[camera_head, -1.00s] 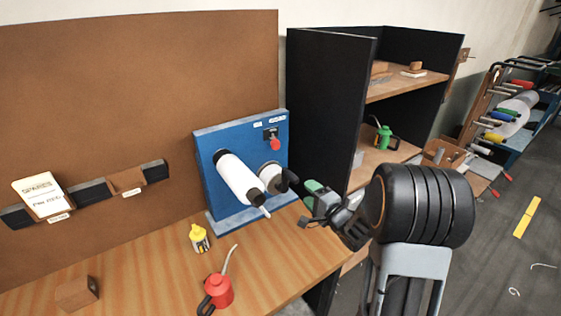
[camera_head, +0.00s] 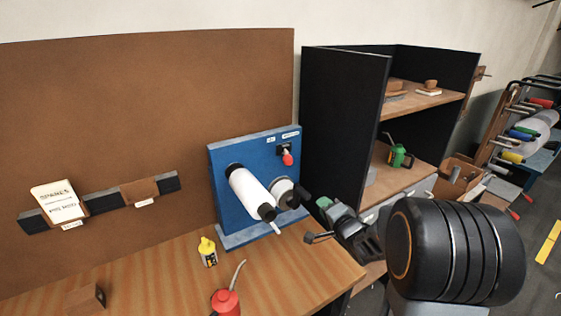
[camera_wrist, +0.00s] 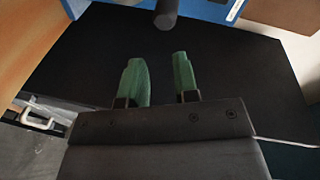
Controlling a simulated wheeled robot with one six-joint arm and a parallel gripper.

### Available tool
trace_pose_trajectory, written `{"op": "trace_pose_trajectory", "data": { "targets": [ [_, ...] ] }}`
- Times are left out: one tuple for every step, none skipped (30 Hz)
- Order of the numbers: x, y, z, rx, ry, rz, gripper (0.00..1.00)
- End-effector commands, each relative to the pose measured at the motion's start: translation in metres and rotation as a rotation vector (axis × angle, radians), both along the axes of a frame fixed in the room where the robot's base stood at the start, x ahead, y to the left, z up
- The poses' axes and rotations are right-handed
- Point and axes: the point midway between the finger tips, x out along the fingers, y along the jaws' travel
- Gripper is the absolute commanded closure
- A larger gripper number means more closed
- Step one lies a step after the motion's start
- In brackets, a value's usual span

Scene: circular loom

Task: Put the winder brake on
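The winder is a blue panel (camera_head: 226,170) on the bench with a white roll (camera_head: 250,193) sticking out of it. Right of the roll is a pale disc (camera_head: 284,191) with a black handle (camera_head: 303,192), apparently the brake lever. A dark rod end, apparently that handle (camera_wrist: 166,14), shows at the top of the wrist view. My gripper (camera_head: 322,206) is just right of and below the handle. In the wrist view its green fingers (camera_wrist: 160,75) are apart with nothing between them. The handle lies beyond the fingertips, and I see no contact.
A red knob (camera_head: 287,159) is on the panel above the disc. A black shelf unit (camera_head: 343,125) stands close behind my gripper. A yellow bottle (camera_head: 208,252) and a red oil can (camera_head: 227,302) stand on the bench (camera_head: 150,270).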

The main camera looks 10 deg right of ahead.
Motion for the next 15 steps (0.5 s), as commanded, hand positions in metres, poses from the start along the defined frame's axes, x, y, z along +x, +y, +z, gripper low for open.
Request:
{"op": "trace_pose_trajectory", "data": {
  "targets": [
    [-0.002, -0.001, 0.008, -0.116, 0.019, -0.037, 0.77],
    [-0.005, -0.003, 0.012, -0.192, 0.042, -0.060, 0.80],
    [-0.010, -0.005, 0.015, -0.295, 0.081, -0.087, 0.83],
    [-0.015, -0.006, 0.018, -0.370, 0.113, -0.103, 0.86],
    [-0.021, -0.007, 0.020, -0.441, 0.151, -0.113, 0.89],
    [-0.031, -0.008, 0.023, -0.530, 0.204, -0.121, 0.93],
    [-0.039, -0.007, 0.025, -0.591, 0.245, -0.117, 0.96],
    [-0.048, -0.007, 0.026, -0.648, 0.288, -0.110, 0.99],
    [-0.061, -0.004, 0.027, -0.718, 0.346, -0.088, 1.00],
    [-0.071, -0.002, 0.027, -0.764, 0.388, -0.065, 1.00],
    [-0.082, 0.000, 0.028, -0.809, 0.429, -0.040, 1.00],
    [-0.096, 0.004, 0.028, -0.862, 0.479, -0.001, 1.00],
    [-0.106, 0.007, 0.028, -0.898, 0.512, 0.037, 1.00],
    [-0.117, 0.011, 0.028, -0.928, 0.546, 0.077, 1.00],
    [-0.131, 0.017, 0.027, -0.964, 0.582, 0.135, 1.00]
  ]
}}
